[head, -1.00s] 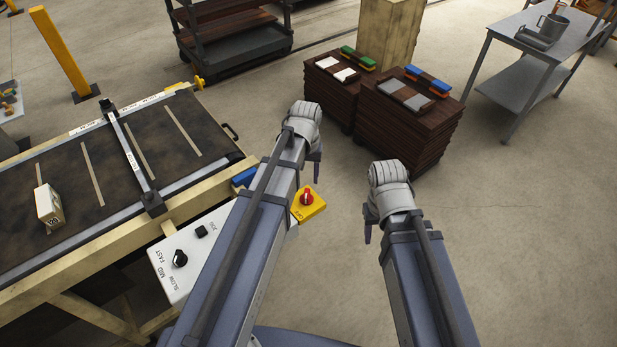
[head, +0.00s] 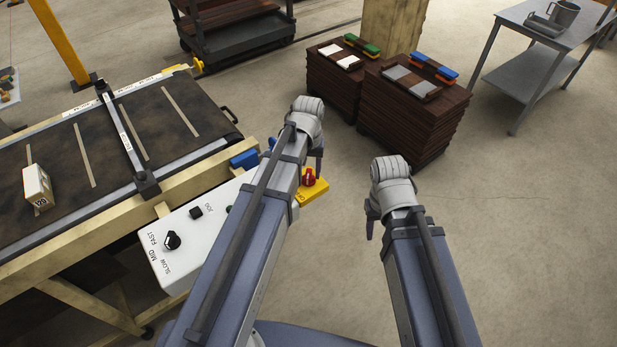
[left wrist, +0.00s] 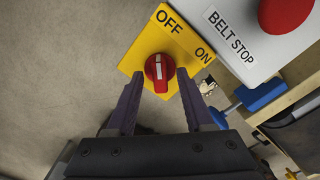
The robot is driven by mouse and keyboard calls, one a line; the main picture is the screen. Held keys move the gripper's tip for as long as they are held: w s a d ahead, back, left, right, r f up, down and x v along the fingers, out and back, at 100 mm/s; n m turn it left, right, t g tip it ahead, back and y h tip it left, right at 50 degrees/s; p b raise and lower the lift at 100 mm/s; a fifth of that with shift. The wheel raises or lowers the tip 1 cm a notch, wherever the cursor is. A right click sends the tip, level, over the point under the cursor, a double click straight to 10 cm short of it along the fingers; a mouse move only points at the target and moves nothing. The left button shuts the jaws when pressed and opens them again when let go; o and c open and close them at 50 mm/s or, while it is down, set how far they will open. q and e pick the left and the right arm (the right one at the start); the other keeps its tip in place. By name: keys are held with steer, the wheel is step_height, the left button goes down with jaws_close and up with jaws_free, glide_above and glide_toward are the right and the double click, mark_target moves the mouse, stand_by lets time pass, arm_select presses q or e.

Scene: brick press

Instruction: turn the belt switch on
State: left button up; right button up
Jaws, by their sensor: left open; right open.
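The belt switch is a red knob (left wrist: 159,70) with a white mark, on a yellow plate (left wrist: 147,45) lettered OFF and ON. In the left wrist view the white mark lies nearly upright in the picture, toward the OFF lettering. In the head view the knob (head: 309,178) shows beside my left forearm, which hides part of the plate. My left gripper (left wrist: 160,77) is open, its fingertips on either side of the knob; I cannot tell whether they touch it. My right gripper (head: 371,218) is open and empty over bare floor.
A white BELT STOP panel (left wrist: 243,35) with a red button (left wrist: 287,12) adjoins the yellow plate. A white control box (head: 187,242) with a black knob is on the belt frame. A carton (head: 36,188) sits on the dark belt (head: 60,205). Brick stacks (head: 415,122) stand beyond.

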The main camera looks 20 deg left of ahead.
arm_select(q)
steer(key=shift+f, duration=0.2)
steer(key=shift+c, duration=0.2)
jaws_close()
stand_by(0.4)
